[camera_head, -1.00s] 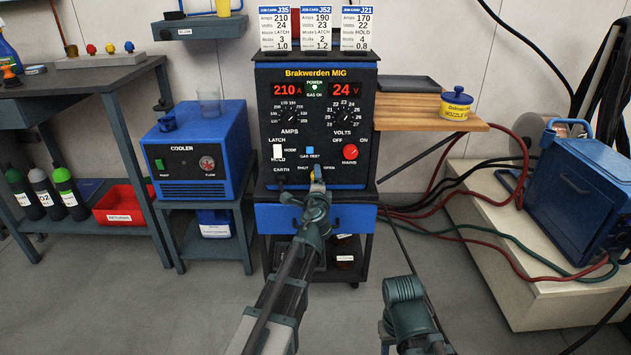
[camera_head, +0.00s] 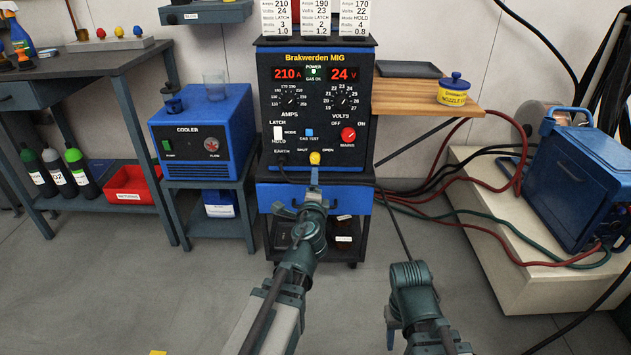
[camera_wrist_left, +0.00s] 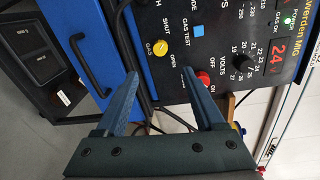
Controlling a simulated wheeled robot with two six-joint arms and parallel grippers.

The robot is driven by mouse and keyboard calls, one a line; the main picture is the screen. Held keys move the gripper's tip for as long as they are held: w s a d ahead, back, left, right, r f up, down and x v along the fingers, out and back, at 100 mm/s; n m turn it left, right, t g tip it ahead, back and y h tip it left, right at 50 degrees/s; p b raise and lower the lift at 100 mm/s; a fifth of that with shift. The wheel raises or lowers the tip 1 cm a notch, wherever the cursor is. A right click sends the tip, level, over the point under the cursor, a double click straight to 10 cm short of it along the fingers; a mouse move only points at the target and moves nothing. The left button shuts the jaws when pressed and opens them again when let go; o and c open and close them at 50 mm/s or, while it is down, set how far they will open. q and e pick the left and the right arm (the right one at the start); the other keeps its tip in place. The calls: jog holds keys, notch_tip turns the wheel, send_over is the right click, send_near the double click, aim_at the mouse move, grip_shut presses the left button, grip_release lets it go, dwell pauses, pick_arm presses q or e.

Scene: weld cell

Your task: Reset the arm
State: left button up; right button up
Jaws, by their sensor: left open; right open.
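The blue-and-black welding machine (camera_head: 360,150) stands ahead with its displays lit, reading 210 A and 24 V. Its yellow gas knob (camera_head: 315,158) sits low on the front, between SHUT and OPEN labels; it also shows in the left wrist view (camera_wrist_left: 160,48). My left gripper (camera_head: 314,180) is just below and in front of the knob in the head view. In the left wrist view its two blue fingers (camera_wrist_left: 135,50) are spread, with nothing seen between them. My right gripper (camera_head: 393,318) is low at the right, clear of the machine; its fingers are hard to make out.
A blue cooler (camera_head: 205,135) stands on a stand at the left, beside a workbench (camera_head: 75,65). A wooden shelf (camera_head: 420,100) holds a nozzle gel tub (camera_head: 455,88). A blue case (camera_head: 580,185) sits on a pale platform (camera_head: 520,265) with hoses. The grey floor in front is clear.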

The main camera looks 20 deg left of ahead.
dwell(0.3)
pick_arm(q)
jog(key=s+d+f+n+g+h+p, duration=0.1)
jog(key=s+d+f+n+g+p, duration=0.25)
jog(key=s+d+g, duration=0.35)
jog(key=s+d+f+n+g+h+p, duration=0.1)
jog(key=s+d+f+n+g+p, duration=0.3)
jog(key=s, duration=0.6)
jog(key=s+d+f+n+g+h+p, duration=0.1)
jog(key=s+d+f+n+g+p, duration=0.15)
jog(key=s+d+n+g, duration=0.45)
notch_tip(320, 180, up, 38)
jog(key=s+m+t+p, duration=0.1)
jog(key=m+p, duration=0.1)
jog(key=p, duration=3.5)
jog(key=shift+s+a+f+p, duration=0.15)
jog(key=shift+s+a+p, duration=0.15)
jog(key=shift+a, duration=0.1)
